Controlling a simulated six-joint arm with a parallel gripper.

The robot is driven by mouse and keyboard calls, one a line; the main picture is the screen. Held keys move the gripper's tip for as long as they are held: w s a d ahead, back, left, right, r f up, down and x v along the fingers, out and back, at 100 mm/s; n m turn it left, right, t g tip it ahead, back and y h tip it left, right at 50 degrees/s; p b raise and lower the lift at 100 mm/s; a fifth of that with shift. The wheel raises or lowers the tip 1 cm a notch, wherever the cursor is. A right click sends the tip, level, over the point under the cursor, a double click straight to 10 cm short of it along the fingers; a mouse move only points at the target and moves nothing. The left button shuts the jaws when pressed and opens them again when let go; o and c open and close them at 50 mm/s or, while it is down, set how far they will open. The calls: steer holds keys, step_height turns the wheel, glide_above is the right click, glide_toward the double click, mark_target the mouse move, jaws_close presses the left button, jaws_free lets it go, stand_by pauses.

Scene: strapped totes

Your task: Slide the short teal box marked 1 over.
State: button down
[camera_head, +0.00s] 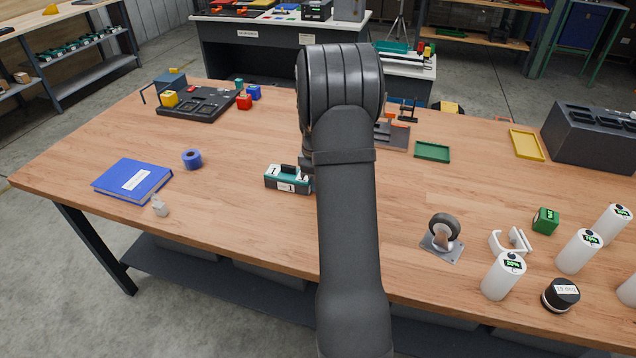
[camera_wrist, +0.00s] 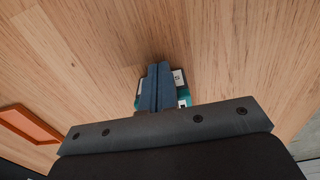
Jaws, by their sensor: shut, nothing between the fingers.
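The short teal box (camera_head: 275,183) stands on the wooden table left of my arm in the head view. It has white labels marked 1 and a dark handle on top. My gripper (camera_head: 306,164) is at the box's right end, partly hidden by my arm. In the wrist view my gripper's two blue fingers (camera_wrist: 157,68) are pressed together with nothing between them. The teal box (camera_wrist: 186,91) shows behind them on both sides. I cannot tell whether the fingers touch it.
A blue tape roll (camera_head: 192,159) and a blue book (camera_head: 133,180) lie left of the box, with bare table between. A small grey item (camera_head: 160,207) is near the front edge. A caster wheel (camera_head: 444,231) and white bottles (camera_head: 503,277) stand right of my arm.

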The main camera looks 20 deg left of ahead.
mark_target(258, 179)
steer(key=a, duration=1.9)
steer(key=shift+a, duration=0.35)
steer(key=shift+d, duration=0.15)
steer(key=shift+d, duration=0.35)
steer(key=d, duration=0.3)
step_height(258, 179, up, 10)
